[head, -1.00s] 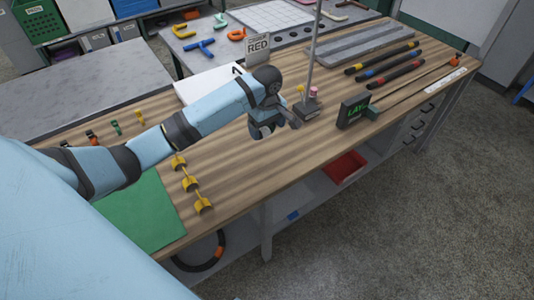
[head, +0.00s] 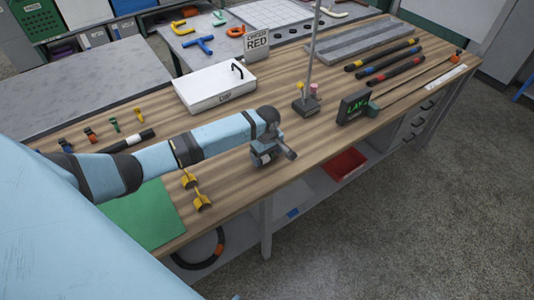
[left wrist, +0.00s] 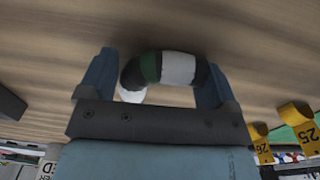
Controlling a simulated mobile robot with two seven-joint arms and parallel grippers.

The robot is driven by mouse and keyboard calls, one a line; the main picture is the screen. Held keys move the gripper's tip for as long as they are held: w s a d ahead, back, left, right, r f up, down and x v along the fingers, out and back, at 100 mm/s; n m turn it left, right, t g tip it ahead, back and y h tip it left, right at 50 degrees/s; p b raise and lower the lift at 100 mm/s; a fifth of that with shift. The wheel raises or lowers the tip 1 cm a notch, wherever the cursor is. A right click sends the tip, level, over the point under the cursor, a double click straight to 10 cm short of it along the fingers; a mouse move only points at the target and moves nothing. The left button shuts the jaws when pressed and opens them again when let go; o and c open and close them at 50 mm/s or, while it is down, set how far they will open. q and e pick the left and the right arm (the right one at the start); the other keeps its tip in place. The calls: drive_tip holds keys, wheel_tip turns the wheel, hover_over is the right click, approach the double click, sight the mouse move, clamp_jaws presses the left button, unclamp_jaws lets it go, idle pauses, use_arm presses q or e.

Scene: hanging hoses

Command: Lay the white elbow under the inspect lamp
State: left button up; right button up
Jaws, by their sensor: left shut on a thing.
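My left gripper (head: 264,157) is low over the wooden bench, near its front edge. In the left wrist view, the gripper (left wrist: 155,78) is shut on a short curved piece (left wrist: 178,67) with black, green and white bands. A white end (left wrist: 131,95) shows below its left side. Whether this is the white elbow I cannot tell. A pale bent fitting (head: 335,14) lies on the grey table behind. A thin post on a dark base (head: 305,107) stands behind and right of the gripper; its top is out of view, so I cannot tell whether it is the lamp. My right gripper is not in view.
A white lidded box (head: 215,92) stands behind my arm. Yellow holders (head: 201,201) stand near the green mat (head: 150,215). Dark banded hoses (head: 388,64) lie at the right.

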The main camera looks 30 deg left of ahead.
sight(267, 156)
use_arm(q)
drive_tip(key=o, duration=0.7)
drive_tip(key=shift+f, duration=0.1)
drive_tip(key=shift+o, duration=0.2)
wheel_tip(267, 156, up, 12)
drive_tip(key=s+d+f+m+t+h, duration=0.4)
drive_tip(key=s+d+f+m+t, duration=0.2)
drive_tip(key=s+d+f+m, duration=0.55)
drive_tip(key=s+d+f+m+t, duration=0.1)
drive_tip(key=s+d+m+t, duration=0.2)
drive_tip(key=s, duration=1.1)
drive_tip(key=shift+s+d+f+m+t+p, duration=0.2)
drive_tip(key=shift+s+f+m+t+p, duration=0.15)
drive_tip(key=shift+m+t, duration=0.65)
